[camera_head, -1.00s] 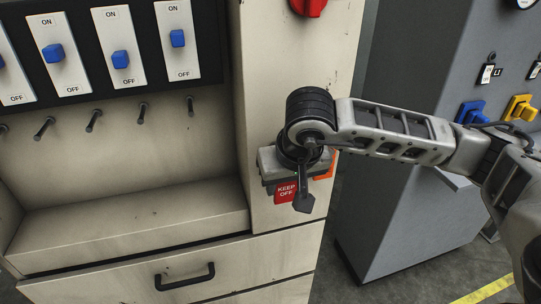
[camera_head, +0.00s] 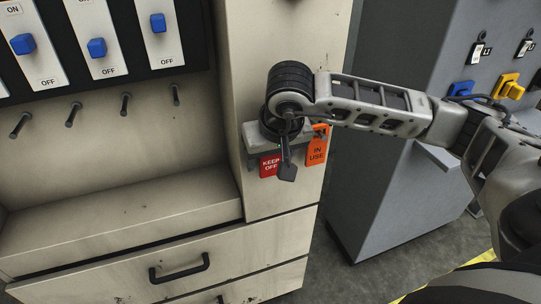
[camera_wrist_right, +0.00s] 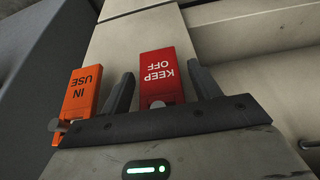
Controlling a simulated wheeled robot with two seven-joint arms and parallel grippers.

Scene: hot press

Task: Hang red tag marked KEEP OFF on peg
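The red KEEP OFF tag (camera_head: 268,165) hangs at the grey holder on the cabinet's right post. It also shows, upside down, in the right wrist view (camera_wrist_right: 160,72). My right gripper (camera_head: 288,172) is in front of the holder, pointing down beside the red tag and partly covering it. In the right wrist view its two fingers (camera_wrist_right: 163,85) stand apart, one on each side of the red tag; contact cannot be told. Several bare pegs, such as the rightmost one (camera_head: 176,95), stick out of the panel under the switches. My left gripper is out of view.
An orange IN USE tag (camera_head: 317,146) hangs just right of the red tag, outside the fingers in the wrist view (camera_wrist_right: 82,92). The holder (camera_head: 258,136) projects from the post. A ledge (camera_head: 120,218) and drawers lie below the pegs. A grey cabinet (camera_head: 400,200) stands to the right.

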